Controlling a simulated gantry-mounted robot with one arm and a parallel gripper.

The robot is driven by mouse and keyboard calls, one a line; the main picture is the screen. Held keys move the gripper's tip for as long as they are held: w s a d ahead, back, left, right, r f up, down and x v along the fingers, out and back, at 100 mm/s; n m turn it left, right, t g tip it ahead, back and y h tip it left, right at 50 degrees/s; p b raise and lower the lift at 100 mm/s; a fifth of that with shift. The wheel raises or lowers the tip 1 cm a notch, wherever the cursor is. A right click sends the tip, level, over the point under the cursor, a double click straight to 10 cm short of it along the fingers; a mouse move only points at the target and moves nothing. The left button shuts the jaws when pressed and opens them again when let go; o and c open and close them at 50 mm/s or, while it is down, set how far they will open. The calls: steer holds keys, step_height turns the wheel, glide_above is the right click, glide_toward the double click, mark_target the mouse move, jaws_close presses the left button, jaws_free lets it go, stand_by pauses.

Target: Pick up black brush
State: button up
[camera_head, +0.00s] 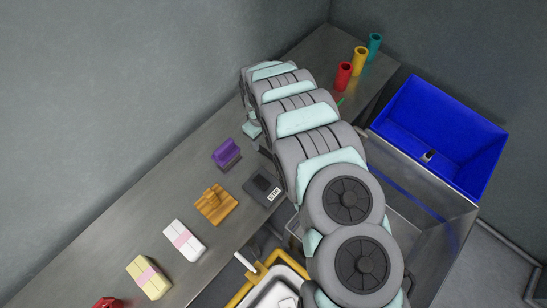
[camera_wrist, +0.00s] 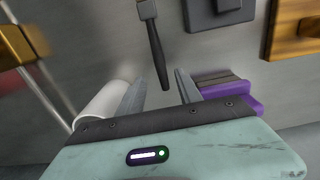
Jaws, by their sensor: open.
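The black brush (camera_wrist: 155,48) shows in the wrist view, lying on the grey metal surface with its dark handle pointing toward my gripper and a lighter band near its top end. The brush's far end is cut off by the top edge of that view. My gripper (camera_wrist: 159,77) is open, and the handle's end lies between the two fingertips in the picture. The fingers do not visibly close on it; I cannot tell the height gap. In the head view my arm covers the brush, which I cannot make out.
A purple block (camera_wrist: 228,92) sits close right of my fingers, and a white cylinder (camera_wrist: 101,112) close left. A dark device (camera_head: 263,187) and a wooden piece (camera_head: 215,204) stand nearby on the bench. Red (camera_head: 343,76), yellow and teal cups stand at the far end; a blue bin (camera_head: 480,132) is right.

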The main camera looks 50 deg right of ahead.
mark_target(262, 148)
steer(key=shift+a+f, duration=0.15)
steer(key=shift+f, duration=2.3)
steer(key=shift+c, duration=0.4)
jaws_close()
